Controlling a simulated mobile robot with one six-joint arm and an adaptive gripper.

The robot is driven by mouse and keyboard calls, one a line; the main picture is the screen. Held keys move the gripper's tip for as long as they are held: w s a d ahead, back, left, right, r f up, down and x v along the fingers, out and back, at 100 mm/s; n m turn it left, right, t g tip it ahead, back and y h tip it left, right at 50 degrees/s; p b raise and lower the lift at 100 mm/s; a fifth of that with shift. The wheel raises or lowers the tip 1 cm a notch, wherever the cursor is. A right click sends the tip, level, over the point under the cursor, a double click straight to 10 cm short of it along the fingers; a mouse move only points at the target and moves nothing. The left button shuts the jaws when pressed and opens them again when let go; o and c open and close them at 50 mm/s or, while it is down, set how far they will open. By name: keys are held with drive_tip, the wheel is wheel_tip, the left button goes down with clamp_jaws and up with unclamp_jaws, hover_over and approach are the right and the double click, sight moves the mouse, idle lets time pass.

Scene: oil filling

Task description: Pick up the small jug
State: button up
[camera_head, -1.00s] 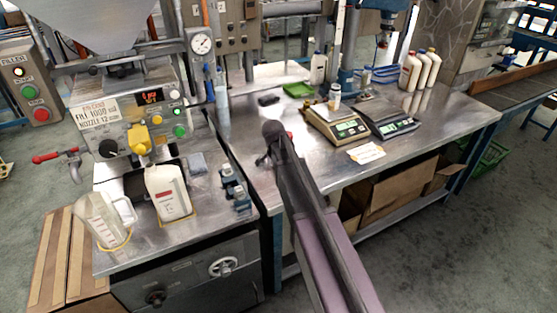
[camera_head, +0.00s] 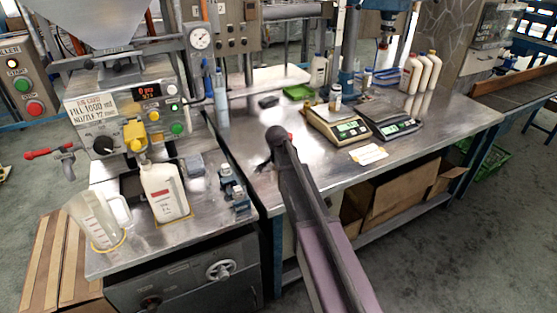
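A translucent jug (camera_head: 94,222) with a handle on its right stands inside a yellow ring on the steel bench of the filling machine, at the lower left. A white bottle (camera_head: 163,191) with a red label stands to its right, under the yellow nozzle (camera_head: 136,140). My arm reaches up from the bottom middle, its dark end in front of the long steel table. Only a small dark part of what may be my gripper (camera_head: 264,165) shows there, well to the right of the jug and apart from it. Its fingers cannot be made out.
Clamp-like blue and dark parts (camera_head: 234,189) stand on the bench between the bottle and my arm. Two scales (camera_head: 341,127), a green tray (camera_head: 298,92) and several white bottles (camera_head: 421,72) stand on the long table (camera_head: 300,165). A red-handled valve (camera_head: 50,152) juts out left of the machine.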

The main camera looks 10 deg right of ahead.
clamp_jaws()
drive_tip(key=shift+r+p, duration=0.3)
drive_tip(key=shift+p, duration=0.05)
idle(0.7)
drive_tip(key=shift+r+p, duration=1.55)
drive_tip(key=shift+s+d, duration=0.15)
drive_tip(key=shift+s, duration=0.2)
drive_tip(key=s+d+r+p, duration=0.1)
drive_tip(key=s+d, duration=0.7)
drive_tip(key=s, duration=0.5)
drive_tip(key=shift+r, duration=0.15)
